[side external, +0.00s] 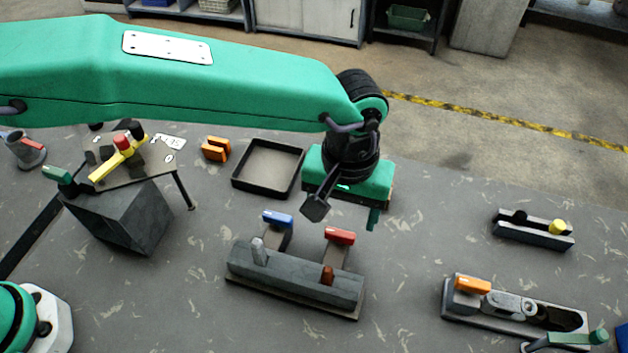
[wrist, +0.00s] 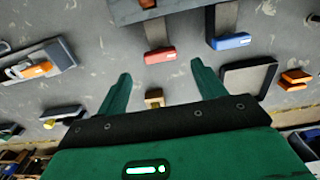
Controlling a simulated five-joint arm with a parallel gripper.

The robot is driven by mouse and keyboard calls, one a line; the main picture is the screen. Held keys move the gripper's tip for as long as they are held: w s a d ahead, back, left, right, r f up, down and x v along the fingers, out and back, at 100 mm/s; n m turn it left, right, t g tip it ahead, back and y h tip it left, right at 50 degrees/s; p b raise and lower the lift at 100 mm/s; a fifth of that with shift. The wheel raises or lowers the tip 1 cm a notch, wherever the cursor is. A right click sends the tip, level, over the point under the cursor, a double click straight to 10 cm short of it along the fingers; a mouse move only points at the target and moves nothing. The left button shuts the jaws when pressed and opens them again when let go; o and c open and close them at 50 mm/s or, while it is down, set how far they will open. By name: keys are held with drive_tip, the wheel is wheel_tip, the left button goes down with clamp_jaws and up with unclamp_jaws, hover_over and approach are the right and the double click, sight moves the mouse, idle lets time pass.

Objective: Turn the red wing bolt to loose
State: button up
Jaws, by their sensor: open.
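The red wing bolt (side external: 340,236) has a red bar-shaped head on a grey strip at the back right of a dark grey block (side external: 292,277). In the wrist view the red head (wrist: 160,57) lies just beyond the fingertips, roughly between them. My gripper (side external: 345,211) is open and empty, above and behind the red head in the side view. Both green fingers show in the wrist view (wrist: 160,70), apart from the red head. A blue bar-shaped head (side external: 278,218) stands on a similar strip to the left. I cannot read any loose or tight marking.
A shallow black tray (side external: 235,186) and orange blocks (side external: 215,150) lie behind. A fixture with an orange handle (side external: 472,285) is at the right, with free tabletop between.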

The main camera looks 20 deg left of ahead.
sight(340, 233)
drive_tip(key=shift+f, duration=2.7)
drive_tip(key=c, duration=1)
